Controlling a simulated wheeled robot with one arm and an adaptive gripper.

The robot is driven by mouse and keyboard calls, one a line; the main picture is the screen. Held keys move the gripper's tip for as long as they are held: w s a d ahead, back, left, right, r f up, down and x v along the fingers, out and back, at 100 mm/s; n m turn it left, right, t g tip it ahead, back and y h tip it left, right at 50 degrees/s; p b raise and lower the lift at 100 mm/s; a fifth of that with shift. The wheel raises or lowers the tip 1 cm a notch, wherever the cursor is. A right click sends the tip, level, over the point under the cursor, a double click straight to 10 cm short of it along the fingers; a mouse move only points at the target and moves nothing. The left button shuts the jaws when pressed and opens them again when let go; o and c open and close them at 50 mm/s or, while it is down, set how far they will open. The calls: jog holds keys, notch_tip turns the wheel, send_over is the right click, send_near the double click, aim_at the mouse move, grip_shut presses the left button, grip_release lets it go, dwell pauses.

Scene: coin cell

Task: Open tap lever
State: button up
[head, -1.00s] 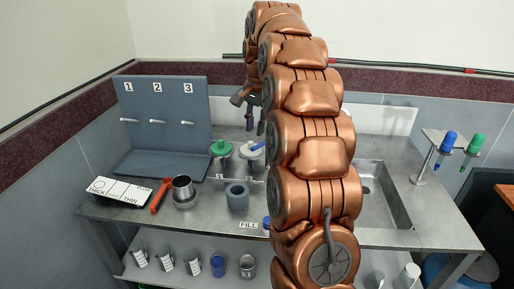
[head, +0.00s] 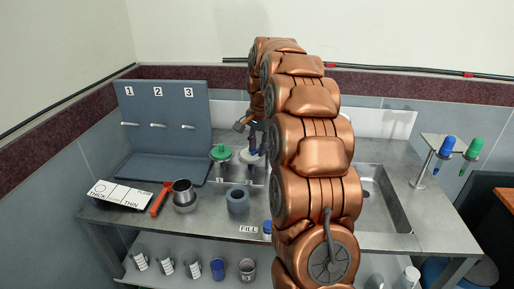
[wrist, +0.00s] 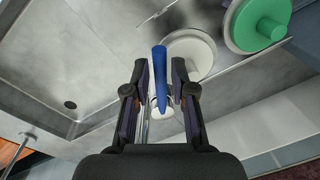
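The blue tap lever (wrist: 160,75) lies lengthwise between the fingers of my gripper (wrist: 160,85) in the wrist view. Its lower end meets a small pale round base, with a metal tube beside it. The fingers are apart, with a visible gap on each side of the lever. In the head view my gripper (head: 252,130) is low over the back of the counter, partly hidden by my arm. A bit of blue shows beside it there; most of the tap is hidden.
A green-knobbed lid (wrist: 262,25) and a white round lid (wrist: 190,52) are close to the right finger. The sink basin (wrist: 70,60) is on the left. A grey cup (head: 238,200) and a metal pot (head: 184,193) stand on the counter (head: 325,228).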

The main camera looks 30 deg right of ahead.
jog(key=shift+f, duration=0.45)
jog(key=shift+c, duration=0.2)
grip_shut()
